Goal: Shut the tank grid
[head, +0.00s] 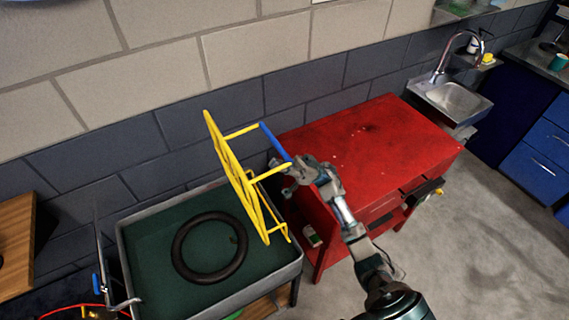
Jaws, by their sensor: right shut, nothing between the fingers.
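The yellow tank grid (238,180) stands raised and tilted at the right side of the tank (128,255). A blue bar (274,142) joins its upper arms. The tank is open, with dark green inside and a black ring like a tire or tube (181,255) lying in it. My right gripper (287,170) is shut at the right side of the grid, close to the lower end of the blue bar. I cannot tell whether it touches the bar. My left gripper does not show.
A red workbench (370,145) stands to the right of the tank, under my right arm. A steel sink (455,98) and blue cabinets (535,160) are farther right. A brick wall (180,125) runs behind. A wooden top (15,235) is at the left. Grey floor at the lower right is clear.

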